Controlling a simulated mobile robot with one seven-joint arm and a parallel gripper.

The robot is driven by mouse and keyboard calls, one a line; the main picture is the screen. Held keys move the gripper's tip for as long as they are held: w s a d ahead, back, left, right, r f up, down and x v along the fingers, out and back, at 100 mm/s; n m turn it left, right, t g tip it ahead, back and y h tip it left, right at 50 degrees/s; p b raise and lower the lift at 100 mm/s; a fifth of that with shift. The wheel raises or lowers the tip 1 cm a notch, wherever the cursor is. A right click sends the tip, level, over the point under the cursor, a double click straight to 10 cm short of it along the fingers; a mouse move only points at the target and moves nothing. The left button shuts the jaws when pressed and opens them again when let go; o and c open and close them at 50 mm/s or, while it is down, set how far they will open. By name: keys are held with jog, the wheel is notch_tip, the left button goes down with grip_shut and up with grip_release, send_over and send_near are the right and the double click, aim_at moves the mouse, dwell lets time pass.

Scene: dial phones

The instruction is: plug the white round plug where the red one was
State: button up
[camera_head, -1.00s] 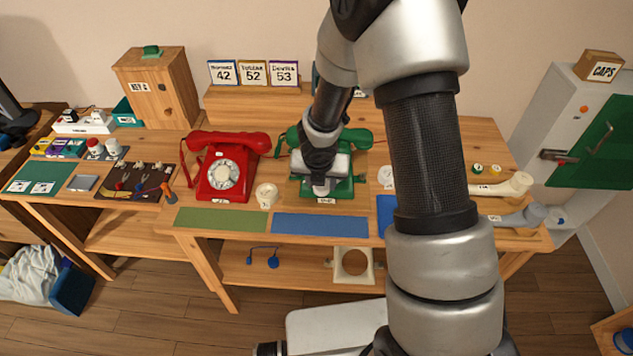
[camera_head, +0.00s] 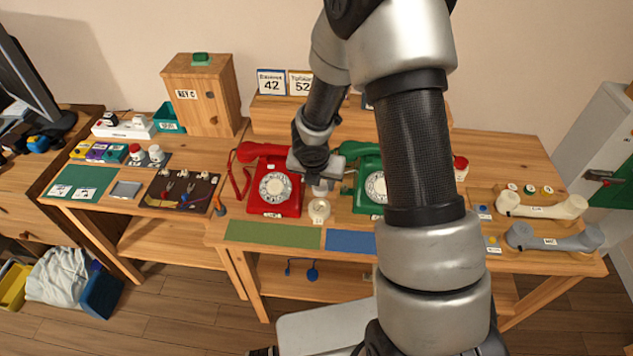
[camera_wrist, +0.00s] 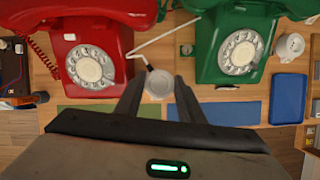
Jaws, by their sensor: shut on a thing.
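My gripper (camera_head: 320,183) is above the table at the gap between the two phones. In the wrist view its fingers (camera_wrist: 158,82) are shut on a pale round thing, which I take as the white round plug (camera_wrist: 158,85). It shows as a small white piece (camera_head: 320,190) below the gripper in the head view. A white cord (camera_wrist: 160,35) runs beside it, its far end unclear. The red dial phone (camera_head: 274,185) is to the left, the green dial phone (camera_head: 364,180) to the right, partly behind my arm. I cannot make out a red plug or its socket.
A white round cup-like piece (camera_head: 319,210) stands on the table just in front of the gripper. Green (camera_head: 270,235) and blue (camera_head: 350,241) mats lie along the front edge. Cream (camera_head: 540,205) and grey (camera_head: 550,238) handsets lie at the right.

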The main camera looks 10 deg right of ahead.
aim_at(319, 195)
jog(key=shift+w+a+f, duration=0.1)
jog(key=shift+a, duration=0.05)
notch_tip(319, 195, down, 5)
jog(key=b, duration=0.5)
jog(key=shift+f, duration=0.15)
jog(key=shift+f+b, duration=0.2)
jog(key=shift+b, duration=0.2)
dwell(1.2)
jog(key=shift+f+b, duration=0.3)
jog(key=shift+f, duration=0.2)
jog(key=o, duration=1)
jog(key=shift+r, duration=0.1)
jog(key=p+v, duration=0.7)
jog(key=v, duration=1)
jog(key=shift+r, duration=0.2)
